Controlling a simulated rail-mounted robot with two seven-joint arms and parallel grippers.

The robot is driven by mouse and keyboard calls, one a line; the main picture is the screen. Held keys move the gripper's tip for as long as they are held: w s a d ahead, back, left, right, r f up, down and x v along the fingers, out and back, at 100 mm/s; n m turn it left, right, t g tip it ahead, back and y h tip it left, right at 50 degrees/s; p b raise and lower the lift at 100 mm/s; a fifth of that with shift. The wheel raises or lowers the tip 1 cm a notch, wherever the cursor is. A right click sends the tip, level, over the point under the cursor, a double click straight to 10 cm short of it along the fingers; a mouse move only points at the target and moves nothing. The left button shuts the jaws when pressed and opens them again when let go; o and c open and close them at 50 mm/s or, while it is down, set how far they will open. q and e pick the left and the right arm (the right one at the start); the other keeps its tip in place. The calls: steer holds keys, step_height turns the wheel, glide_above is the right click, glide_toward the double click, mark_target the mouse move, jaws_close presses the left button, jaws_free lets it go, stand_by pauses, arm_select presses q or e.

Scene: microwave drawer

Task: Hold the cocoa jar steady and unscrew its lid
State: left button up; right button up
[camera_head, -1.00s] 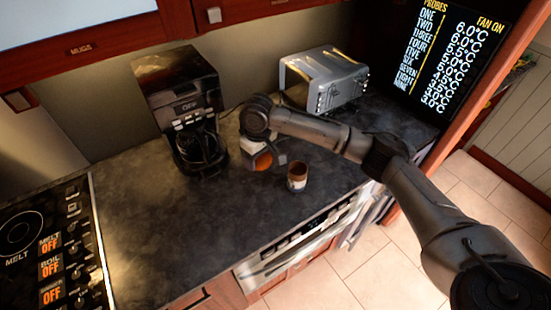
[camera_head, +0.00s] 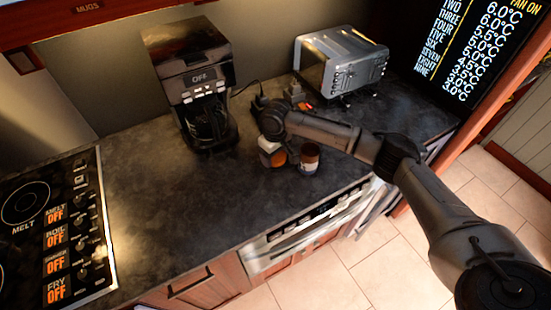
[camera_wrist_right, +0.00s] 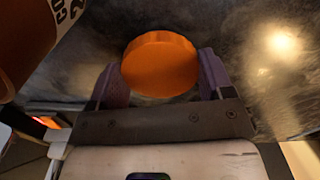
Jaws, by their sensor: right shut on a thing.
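The cocoa jar (camera_head: 309,158), brown with a pale label, stands upright on the dark counter in the head view. Part of the jar (camera_wrist_right: 25,40) and its lettering show at the upper left in the wrist view. The orange round lid (camera_wrist_right: 160,65) is off the jar, between the purple fingers of my right gripper (camera_wrist_right: 160,78), which is shut on it. In the head view my right gripper (camera_head: 272,152) is just left of the jar, with the lid low beside it. I cannot tell whether the lid touches the counter. My left gripper is not in view.
A coffee maker (camera_head: 193,75) stands behind left of the jar, and a toaster (camera_head: 340,62) stands at the back right. The cooktop (camera_head: 50,225) is at the far left. The counter (camera_head: 180,210) between cooktop and jar is clear.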

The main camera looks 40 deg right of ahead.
step_height(320, 180, down, 2)
steer(key=shift+f, duration=0.15)
steer(key=o, duration=0.6)
steer(key=shift+f, duration=0.1)
steer(key=shift+c, duration=0.2)
steer(key=o, duration=0.5)
steer(key=shift+c, duration=0.2)
